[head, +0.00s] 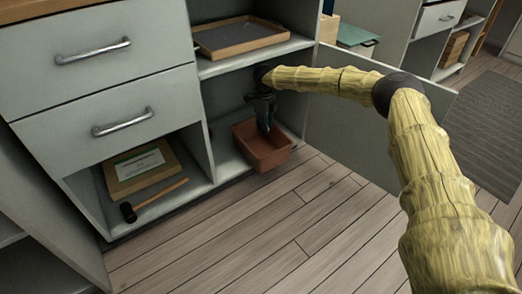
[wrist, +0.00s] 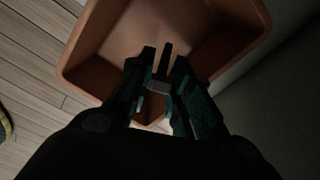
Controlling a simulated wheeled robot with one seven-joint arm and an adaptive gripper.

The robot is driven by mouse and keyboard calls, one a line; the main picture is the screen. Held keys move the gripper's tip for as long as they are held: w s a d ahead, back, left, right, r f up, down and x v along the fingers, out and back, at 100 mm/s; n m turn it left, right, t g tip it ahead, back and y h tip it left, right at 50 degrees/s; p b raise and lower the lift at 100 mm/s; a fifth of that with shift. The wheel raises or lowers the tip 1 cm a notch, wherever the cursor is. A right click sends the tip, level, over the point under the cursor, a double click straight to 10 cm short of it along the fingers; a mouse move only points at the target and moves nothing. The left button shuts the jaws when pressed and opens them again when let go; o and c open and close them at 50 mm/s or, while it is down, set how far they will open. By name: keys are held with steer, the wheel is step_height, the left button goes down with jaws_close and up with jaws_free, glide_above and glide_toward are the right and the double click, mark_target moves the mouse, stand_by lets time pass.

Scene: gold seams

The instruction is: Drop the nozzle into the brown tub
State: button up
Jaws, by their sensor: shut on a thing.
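The brown tub (head: 270,155) stands on the floor of the low open cupboard compartment in the head view. It fills much of the wrist view, where its rim and wall (wrist: 82,45) surround my fingers. My gripper (head: 265,127) points down over the tub, its fingertips at or just above the opening; the exact depth is hard to tell. In the wrist view my gripper (wrist: 161,62) is shut on a small greyish piece, likely the nozzle (wrist: 161,87), mostly hidden between the dark fingers. The nozzle cannot be made out in the head view.
A shelf with a wooden tray (head: 240,38) lies above the compartment. An open cupboard door (head: 345,95) stands to the right, beneath my arm. A framed board (head: 140,172) and a hammer (head: 155,198) lie in the left compartment. The wooden floor in front is clear.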

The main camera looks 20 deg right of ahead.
step_height(320, 180, down, 3)
steer(key=shift+f+b, duration=0.1)
steer(key=shift+b, duration=1)
steer(key=o, duration=0.8)
